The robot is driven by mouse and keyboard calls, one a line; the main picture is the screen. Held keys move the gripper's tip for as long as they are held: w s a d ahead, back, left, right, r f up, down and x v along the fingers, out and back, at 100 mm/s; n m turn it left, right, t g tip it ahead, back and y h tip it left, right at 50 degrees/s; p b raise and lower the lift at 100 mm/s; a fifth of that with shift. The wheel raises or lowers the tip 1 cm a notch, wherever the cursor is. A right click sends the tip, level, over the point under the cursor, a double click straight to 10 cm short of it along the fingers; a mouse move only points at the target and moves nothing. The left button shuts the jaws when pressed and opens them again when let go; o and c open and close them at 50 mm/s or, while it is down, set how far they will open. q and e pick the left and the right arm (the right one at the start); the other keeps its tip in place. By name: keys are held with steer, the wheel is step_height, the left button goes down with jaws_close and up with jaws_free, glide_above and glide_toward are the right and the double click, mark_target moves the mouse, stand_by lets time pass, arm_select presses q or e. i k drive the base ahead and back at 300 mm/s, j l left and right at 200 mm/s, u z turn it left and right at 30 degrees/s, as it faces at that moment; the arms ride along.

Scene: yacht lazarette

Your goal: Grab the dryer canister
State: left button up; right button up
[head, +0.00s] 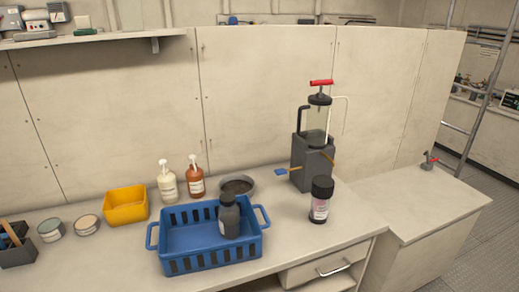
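A canister with a black lid, a pale label and a dark base (320,201) stands upright on the counter, right of the blue basket. It looks like the dryer canister, but its label is too small to read. A dark grey bottle (229,217) stands upright in the blue basket (193,265). Neither of my grippers is in view.
Behind the canister stands a grey pump device with a red handle (321,83). White and orange pump bottles (196,178), a dark bowl (238,186), a yellow bin (126,206) and round tins (87,225) are to the left. The right counter (420,203) is mostly clear.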

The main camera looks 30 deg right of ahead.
mark_target(319, 212)
steer(key=z, duration=1.55)
steer(key=i+l+u, duration=0.5)
steer(key=i+l, duration=0.55)
steer(key=i, duration=0.15)
